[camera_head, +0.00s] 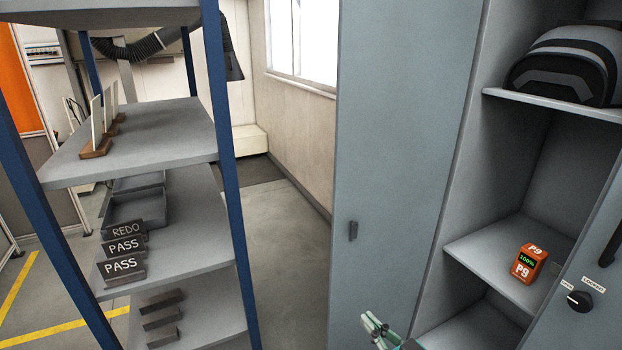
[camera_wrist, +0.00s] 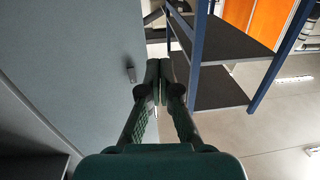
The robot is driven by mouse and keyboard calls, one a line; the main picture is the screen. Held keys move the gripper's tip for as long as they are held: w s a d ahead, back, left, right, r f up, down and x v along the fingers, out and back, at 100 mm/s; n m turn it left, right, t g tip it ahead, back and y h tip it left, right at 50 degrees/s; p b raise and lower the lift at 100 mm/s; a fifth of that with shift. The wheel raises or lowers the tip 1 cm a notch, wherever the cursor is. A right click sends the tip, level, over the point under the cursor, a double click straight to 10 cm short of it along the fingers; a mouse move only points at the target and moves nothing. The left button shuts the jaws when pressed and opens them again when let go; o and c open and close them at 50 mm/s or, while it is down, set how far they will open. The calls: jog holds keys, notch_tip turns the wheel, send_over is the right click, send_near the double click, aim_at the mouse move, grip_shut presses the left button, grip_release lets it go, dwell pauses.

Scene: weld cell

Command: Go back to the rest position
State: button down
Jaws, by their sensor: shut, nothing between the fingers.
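My gripper (camera_head: 378,328) shows at the bottom of the head view, in front of the grey locker's lower part. In the wrist view my gripper (camera_wrist: 166,75) is shut and empty, its two dark green fingers together. It points past the locker door (camera_wrist: 85,50) towards the gap beside the blue-framed shelf rack (camera_wrist: 225,85). The rest of my arm is mostly out of the head view.
The tall grey locker door (camera_head: 400,150) has a small handle. An orange P9 block (camera_head: 528,263) sits on the locker's shelf, with a black mask or bag (camera_head: 565,65) above. A knob (camera_head: 579,301) is at right. The shelf rack (camera_head: 175,140) holds PASS and REDO signs (camera_head: 122,265). Floor between is clear.

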jog(key=s+d+f+m+h, duration=0.3)
jog(key=s+f+m+h, duration=0.35)
jog(key=s+f, duration=0.95)
jog(key=s+r+h, duration=0.1)
jog(key=s+r, duration=0.2)
jog(key=s, duration=0.9)
jog(key=s+d+r+n+h, duration=0.1)
jog(key=s+r, duration=0.2)
jog(key=s, duration=1)
jog(key=shift+d+g, duration=0.15)
jog(key=shift+g, duration=0.25)
jog(key=c, duration=1.2)
grip_release()
jog(key=shift+s+r, duration=0.1)
jog(key=shift+r, duration=0.05)
jog(key=shift+o, duration=0.4)
jog(key=shift+s, duration=0.1)
